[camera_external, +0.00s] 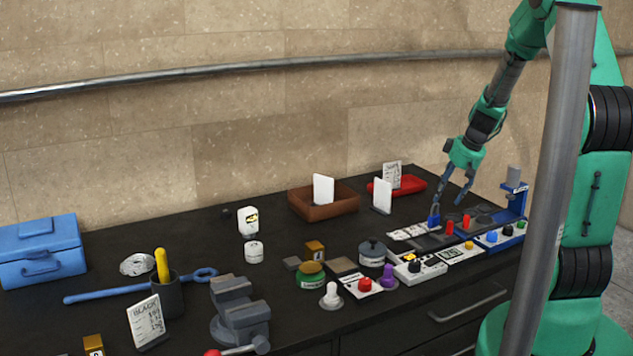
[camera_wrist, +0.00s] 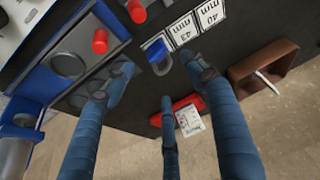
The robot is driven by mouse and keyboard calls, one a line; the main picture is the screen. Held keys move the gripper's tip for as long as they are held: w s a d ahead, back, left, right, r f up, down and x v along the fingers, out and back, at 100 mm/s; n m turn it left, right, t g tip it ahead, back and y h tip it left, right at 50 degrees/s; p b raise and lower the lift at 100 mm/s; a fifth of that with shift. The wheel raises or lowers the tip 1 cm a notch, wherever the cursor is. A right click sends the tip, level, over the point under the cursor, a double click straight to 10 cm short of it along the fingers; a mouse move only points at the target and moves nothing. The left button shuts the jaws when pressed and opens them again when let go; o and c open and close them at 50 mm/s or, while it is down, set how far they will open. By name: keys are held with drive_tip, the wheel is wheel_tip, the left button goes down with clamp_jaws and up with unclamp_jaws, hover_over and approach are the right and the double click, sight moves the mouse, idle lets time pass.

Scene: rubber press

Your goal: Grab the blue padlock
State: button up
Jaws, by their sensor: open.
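The blue padlock (camera_external: 434,221) is small and stands on the dark bench at the right of the external view, next to white number cards. In the wrist view the padlock (camera_wrist: 155,49) is at the upper middle, with a grey shackle pointing down the picture. My gripper (camera_external: 450,200) is open just above the padlock in the external view. In the wrist view my gripper (camera_wrist: 158,78) has its blue fingers spread, with the padlock between and beyond the left and right fingertips. No finger visibly touches it.
Red cylinders (camera_wrist: 100,42) stand close to the padlock. A grey vise (camera_external: 240,315) stands further left.

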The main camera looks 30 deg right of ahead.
sight(435, 215)
drive_tip(key=shift+x, duration=1.95)
drive_tip(key=shift+b+x, duration=0.55)
drive_tip(key=shift+x, duration=2.05)
drive_tip(key=shift+s, duration=0.1)
clamp_jaws()
